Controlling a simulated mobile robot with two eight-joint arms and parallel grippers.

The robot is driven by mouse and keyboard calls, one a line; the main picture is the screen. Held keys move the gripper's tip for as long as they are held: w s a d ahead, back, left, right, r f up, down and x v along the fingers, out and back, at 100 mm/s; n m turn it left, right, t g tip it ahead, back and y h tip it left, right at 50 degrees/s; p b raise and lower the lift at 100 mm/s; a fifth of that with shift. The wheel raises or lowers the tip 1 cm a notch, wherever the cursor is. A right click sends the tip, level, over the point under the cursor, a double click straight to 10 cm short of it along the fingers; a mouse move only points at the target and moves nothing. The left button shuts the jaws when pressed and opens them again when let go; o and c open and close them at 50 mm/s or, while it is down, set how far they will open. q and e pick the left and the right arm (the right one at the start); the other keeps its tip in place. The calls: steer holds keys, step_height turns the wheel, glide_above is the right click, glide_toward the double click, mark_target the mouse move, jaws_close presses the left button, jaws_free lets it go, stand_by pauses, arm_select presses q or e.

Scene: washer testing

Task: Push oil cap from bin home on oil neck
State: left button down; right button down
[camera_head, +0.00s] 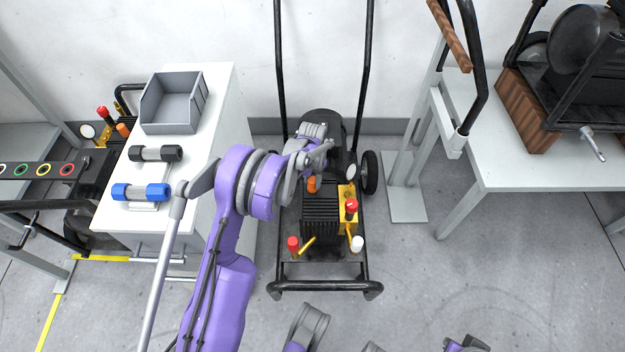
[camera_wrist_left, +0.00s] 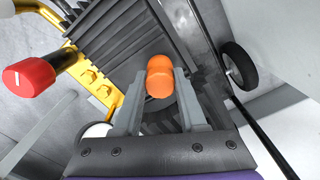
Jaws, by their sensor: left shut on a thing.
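My left gripper (camera_head: 314,174) is over the pressure washer's engine (camera_head: 320,212), in the middle of the head view. It is shut on the orange oil cap (camera_head: 312,185). In the left wrist view the oil cap (camera_wrist_left: 159,76) sits between the two grey fingertips (camera_wrist_left: 158,92), over the dark ribbed block. The oil neck cannot be made out; the cap and gripper cover the area beneath. I cannot tell whether the cap touches the neck. The grey bin (camera_head: 172,110) on the white cabinet looks empty.
Red knobs (camera_head: 351,206), a gauge, a white knob and yellow pipes stand close around the engine. The washer's black handle bars (camera_head: 281,70) rise behind. A second machine with an orange cap (camera_head: 123,130) is at left. A bench (camera_head: 540,178) stands right.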

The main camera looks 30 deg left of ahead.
arm_select(q)
steer(key=shift+c, duration=1.9)
jaws_free()
step_height(320, 180, up, 11)
steer(key=p, duration=0.2)
steer(key=shift+p, duration=0.3)
steer(key=shift+f, duration=0.1)
